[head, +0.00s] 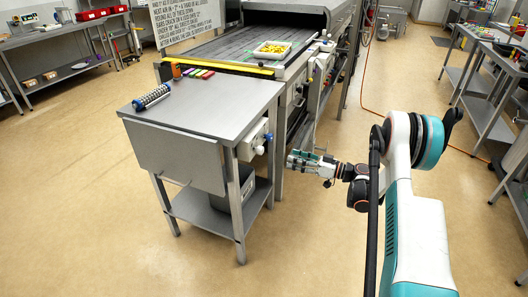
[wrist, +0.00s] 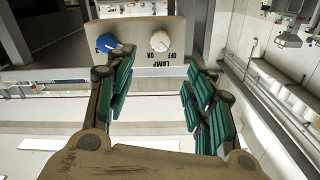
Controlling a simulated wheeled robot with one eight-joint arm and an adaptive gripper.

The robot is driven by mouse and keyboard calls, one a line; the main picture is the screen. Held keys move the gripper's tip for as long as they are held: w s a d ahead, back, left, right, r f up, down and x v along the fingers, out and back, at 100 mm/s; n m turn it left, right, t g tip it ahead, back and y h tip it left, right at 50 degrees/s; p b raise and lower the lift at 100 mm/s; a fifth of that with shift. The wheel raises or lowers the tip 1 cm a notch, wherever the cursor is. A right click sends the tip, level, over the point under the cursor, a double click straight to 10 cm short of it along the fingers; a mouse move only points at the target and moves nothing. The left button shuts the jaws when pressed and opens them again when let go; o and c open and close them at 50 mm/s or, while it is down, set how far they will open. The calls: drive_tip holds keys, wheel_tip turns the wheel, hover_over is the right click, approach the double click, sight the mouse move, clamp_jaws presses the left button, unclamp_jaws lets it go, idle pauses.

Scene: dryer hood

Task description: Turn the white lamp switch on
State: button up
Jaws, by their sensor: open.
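The white lamp switch (wrist: 159,41) is a round knob on a pale switch box (wrist: 140,28). In the wrist view the box appears upside down, with the words LAMP and OFF beside the knob. A blue knob (wrist: 108,43) sits to its left. In the head view the white knob (head: 259,149) shows small on the box at the side of the steel table. My gripper (head: 291,161) is open and empty, to the right of the box and apart from it. In the wrist view its green-padded fingers (wrist: 157,80) spread either side of the white knob. The knob's exact setting is too small to tell.
The steel table (head: 205,105) carries a dark cylindrical roll (head: 152,97). An orange hose (head: 365,75) lies on the floor. Floor left of my arm is clear.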

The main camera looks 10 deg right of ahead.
sight(263, 151)
drive_tip(key=b+x, duration=0.4)
drive_tip(key=x, duration=0.9)
drive_tip(key=shift+w+a, duration=0.15)
drive_tip(key=shift+a, duration=0.05)
drive_tip(key=c, duration=1.1)
